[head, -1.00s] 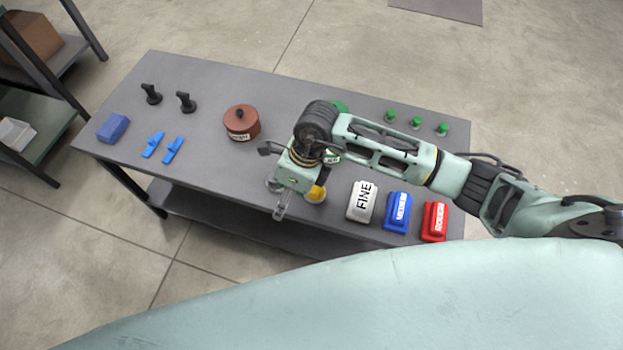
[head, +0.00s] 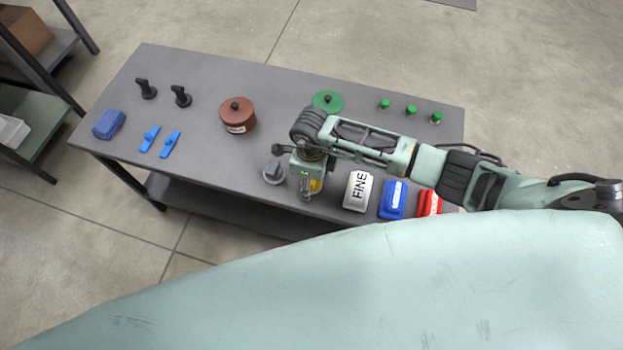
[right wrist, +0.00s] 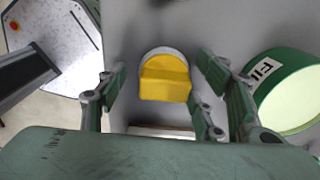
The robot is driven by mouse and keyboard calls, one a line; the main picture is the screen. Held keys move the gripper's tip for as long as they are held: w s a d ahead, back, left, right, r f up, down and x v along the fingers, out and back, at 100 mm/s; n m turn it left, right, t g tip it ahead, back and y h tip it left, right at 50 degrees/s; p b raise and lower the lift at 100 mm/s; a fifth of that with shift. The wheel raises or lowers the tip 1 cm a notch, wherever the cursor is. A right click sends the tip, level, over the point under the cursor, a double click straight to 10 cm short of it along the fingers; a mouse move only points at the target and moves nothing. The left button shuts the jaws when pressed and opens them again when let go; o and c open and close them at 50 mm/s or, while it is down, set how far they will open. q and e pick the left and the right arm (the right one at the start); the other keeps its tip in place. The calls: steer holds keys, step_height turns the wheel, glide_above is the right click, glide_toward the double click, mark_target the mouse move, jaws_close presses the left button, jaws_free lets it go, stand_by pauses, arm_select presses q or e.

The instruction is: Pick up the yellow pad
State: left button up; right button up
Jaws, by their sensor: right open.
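The yellow pad (right wrist: 165,78) is a small block with a pale grey rounded edge behind it, lying on the grey table (right wrist: 150,30). In the head view only a bit of the yellow pad (head: 316,185) shows beside my gripper. My right gripper (head: 305,194) points down over the pad at the table's front edge. In the right wrist view the right gripper (right wrist: 162,72) is open, with a finger on each side of the pad and a gap to both. I cannot tell its height above the table. My left gripper is not in view.
White "FINE" (head: 358,190), blue (head: 393,200) and red (head: 429,203) blocks sit to the right. A brown-red lidded pot (head: 238,115) stands farther back.

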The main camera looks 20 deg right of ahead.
steer(key=c, duration=1.2)
steer(key=shift+o, duration=0.2)
steer(key=shift+r, duration=0.55)
step_height(320, 180, up, 3)
steer(key=shift+w+f+b, duration=0.1)
steer(key=shift+b, duration=0.5)
steer(key=s+d+r+b, duration=0.1)
steer(key=s+d+r, duration=0.1)
steer(key=s+r, duration=0.5)
steer(key=s, duration=0.4)
steer(key=shift+s, duration=0.4)
steer(key=shift+d, duration=0.1)
